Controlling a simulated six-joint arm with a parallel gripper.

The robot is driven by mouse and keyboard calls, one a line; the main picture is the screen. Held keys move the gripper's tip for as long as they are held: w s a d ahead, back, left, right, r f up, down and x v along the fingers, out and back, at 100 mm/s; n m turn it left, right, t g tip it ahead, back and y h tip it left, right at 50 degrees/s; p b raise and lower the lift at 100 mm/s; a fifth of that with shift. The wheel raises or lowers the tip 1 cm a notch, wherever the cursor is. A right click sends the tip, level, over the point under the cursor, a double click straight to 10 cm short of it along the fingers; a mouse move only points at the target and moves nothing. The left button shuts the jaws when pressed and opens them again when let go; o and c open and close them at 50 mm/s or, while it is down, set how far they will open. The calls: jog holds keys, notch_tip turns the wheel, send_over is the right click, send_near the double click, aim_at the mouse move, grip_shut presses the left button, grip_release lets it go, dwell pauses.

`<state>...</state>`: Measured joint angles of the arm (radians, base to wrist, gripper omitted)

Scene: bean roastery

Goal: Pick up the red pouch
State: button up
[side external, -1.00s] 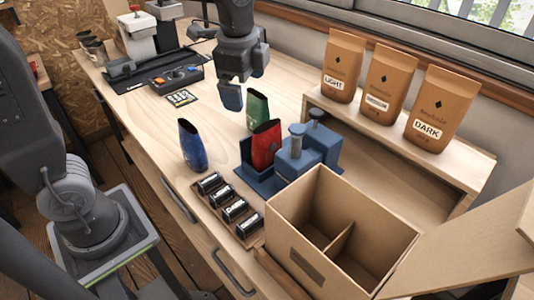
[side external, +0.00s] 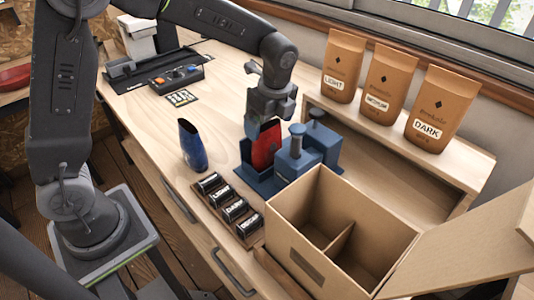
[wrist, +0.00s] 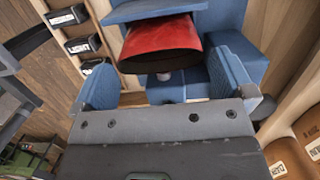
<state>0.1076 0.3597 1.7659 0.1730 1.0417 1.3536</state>
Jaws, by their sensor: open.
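The red pouch (side external: 266,148) stands upright with its open mouth up in a blue holder (side external: 257,183) on the wooden bench. In the wrist view the red pouch (wrist: 160,48) shows between and a little beyond the two blue finger pads. My gripper (side external: 262,124) is open, right above the top of the pouch; it also shows in the wrist view (wrist: 165,80) with a pad on either side. I cannot tell whether a pad touches the pouch. The gripper hides part of the pouch's top in the side view.
A blue pouch (side external: 192,146) stands to the left. A rack of labelled jars (side external: 226,208) and an open divided cardboard box (side external: 340,225) are in front. Blue blocks with knobs (side external: 308,150) stand close on the right. Brown bags (side external: 390,85) line the shelf behind.

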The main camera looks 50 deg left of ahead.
aim_at(267, 134)
jog(key=f, duration=0.2)
jog(key=a+f, duration=0.1)
jog(key=f, duration=0.2)
jog(key=shift+f, duration=0.1)
jog(key=c, duration=0.8)
jog(key=shift+c, duration=0.2)
